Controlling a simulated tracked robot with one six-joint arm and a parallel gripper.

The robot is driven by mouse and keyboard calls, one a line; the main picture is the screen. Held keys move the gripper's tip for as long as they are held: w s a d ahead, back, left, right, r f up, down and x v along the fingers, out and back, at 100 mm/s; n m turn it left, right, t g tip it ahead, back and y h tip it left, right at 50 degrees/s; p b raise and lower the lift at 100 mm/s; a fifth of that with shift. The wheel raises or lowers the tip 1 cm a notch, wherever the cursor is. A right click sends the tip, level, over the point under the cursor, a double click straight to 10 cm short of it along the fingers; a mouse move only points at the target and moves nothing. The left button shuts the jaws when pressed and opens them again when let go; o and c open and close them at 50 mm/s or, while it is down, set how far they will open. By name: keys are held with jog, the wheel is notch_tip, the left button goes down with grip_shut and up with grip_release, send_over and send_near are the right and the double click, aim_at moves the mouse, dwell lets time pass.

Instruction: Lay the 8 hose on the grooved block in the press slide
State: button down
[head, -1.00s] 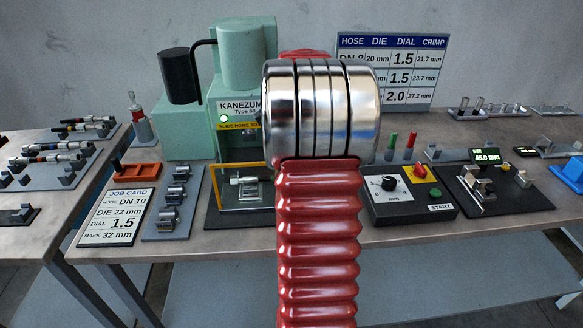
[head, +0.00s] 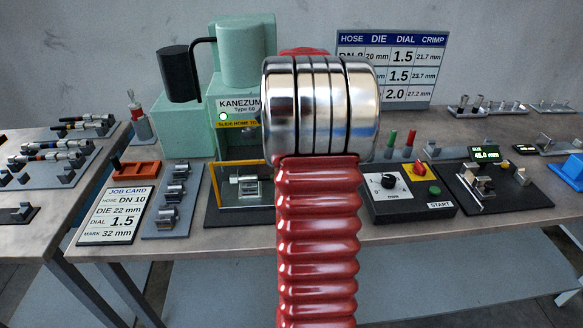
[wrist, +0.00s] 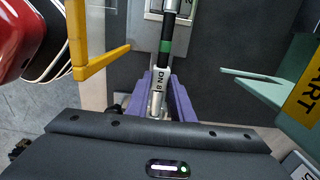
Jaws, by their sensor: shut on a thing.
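In the wrist view my gripper (wrist: 160,98) has its purple fingers shut on the DN 8 hose (wrist: 166,45), at its silver end marked "DN 8". A green band and black hose run from there toward the top edge. The hose passes over a pale grey block (wrist: 152,28); I cannot tell whether they touch. In the head view the press (head: 240,70) stands at centre-left, with the press slide and its metal block (head: 248,186) in front of it, inside a yellow frame. My red and chrome arm fills the middle of that view and hides my gripper and the hose.
The yellow guard bar (wrist: 98,60) is left of the fingers and a green press part (wrist: 285,85) is right. A job card (head: 114,215), die rack (head: 172,200) and dial box (head: 408,195) stand on the bench. Several other hoses (head: 60,150) lie on the left table.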

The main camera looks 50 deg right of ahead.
jog(key=shift+f, duration=0.3)
jog(key=c, duration=1.5)
grip_release()
jog(key=shift+o, duration=0.2)
notch_tip(320, 180, up, 14)
jog(key=shift+d+f, duration=0.15)
